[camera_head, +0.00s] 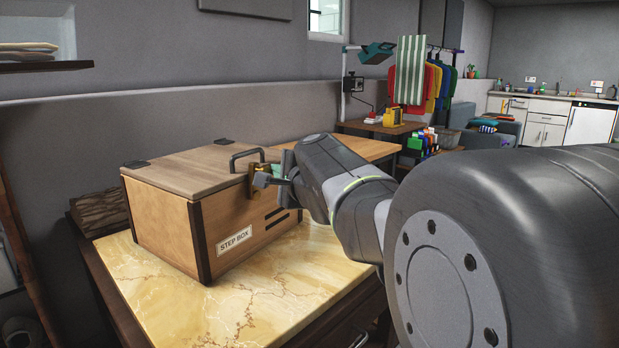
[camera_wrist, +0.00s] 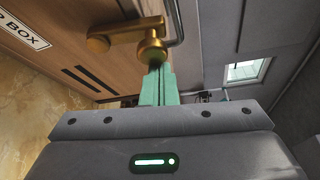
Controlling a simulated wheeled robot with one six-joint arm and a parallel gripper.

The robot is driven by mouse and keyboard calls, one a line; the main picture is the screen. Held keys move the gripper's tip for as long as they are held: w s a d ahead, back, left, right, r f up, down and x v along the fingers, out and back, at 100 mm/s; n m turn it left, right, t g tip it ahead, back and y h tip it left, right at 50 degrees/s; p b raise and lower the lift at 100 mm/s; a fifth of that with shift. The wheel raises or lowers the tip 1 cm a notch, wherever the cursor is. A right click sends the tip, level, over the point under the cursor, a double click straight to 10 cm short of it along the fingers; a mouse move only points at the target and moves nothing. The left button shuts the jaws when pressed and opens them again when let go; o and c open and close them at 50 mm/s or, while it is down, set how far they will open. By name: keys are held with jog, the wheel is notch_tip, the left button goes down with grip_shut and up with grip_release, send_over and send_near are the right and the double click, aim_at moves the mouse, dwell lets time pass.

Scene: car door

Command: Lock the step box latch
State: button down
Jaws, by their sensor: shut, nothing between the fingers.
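The step box (camera_head: 170,215) is a wooden box with dark corner strips and a "STEP BOX" label, standing on a marble-topped cabinet. Its lid (camera_head: 200,166) is down and has a dark handle (camera_head: 246,158). The brass latch (camera_head: 256,182) is on the box's front near the lid edge; in the wrist view the latch (camera_wrist: 126,35) shows a lever pointing left and a round knob at right. My gripper (camera_head: 268,181) is at the latch. In the wrist view its green fingers (camera_wrist: 156,85) are together, with tips right at or just under the knob. I cannot tell whether they touch it.
The marble top (camera_head: 200,305) is clear in front of the box. A log-like block (camera_head: 100,212) lies left of the box. A wooden table (camera_head: 352,147) and a clothes rack stand behind. A wall runs along the back.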

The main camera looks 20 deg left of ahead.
jog(key=shift+s+a+r, duration=0.1)
jog(key=shift+s+a, duration=0.05)
jog(key=shift+s, duration=0.25)
jog(key=shift+w, duration=0.1)
dwell(0.6)
